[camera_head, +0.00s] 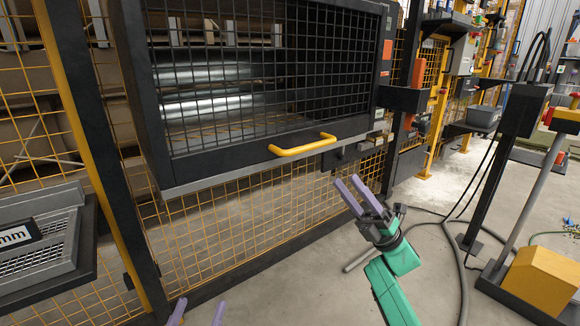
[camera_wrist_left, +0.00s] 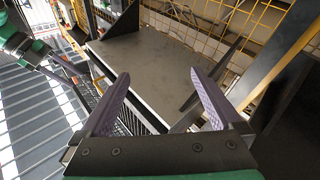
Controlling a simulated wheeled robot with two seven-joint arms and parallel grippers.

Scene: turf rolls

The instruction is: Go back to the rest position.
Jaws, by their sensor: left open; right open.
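My left gripper (camera_head: 199,309) shows only as two purple fingertips at the bottom edge of the head view, pointing up and apart. In the left wrist view its fingers (camera_wrist_left: 159,74) are spread wide with nothing between them. My right gripper (camera_head: 349,189), on a green arm, is at the middle right of the head view. Its purple fingers are open and empty, below and to the right of the yellow handle (camera_head: 302,146), and look apart from it. The handle is on the dark mesh door (camera_head: 215,156), which looks closed.
Yellow mesh fencing (camera_head: 240,222) runs below the door. A grey tray (camera_head: 50,270) stands at the left. A dark post and a yellow block (camera_head: 541,279) stand at the right, with cables on the floor. The left wrist view shows a flat grey plate (camera_wrist_left: 160,60) beyond the fingers.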

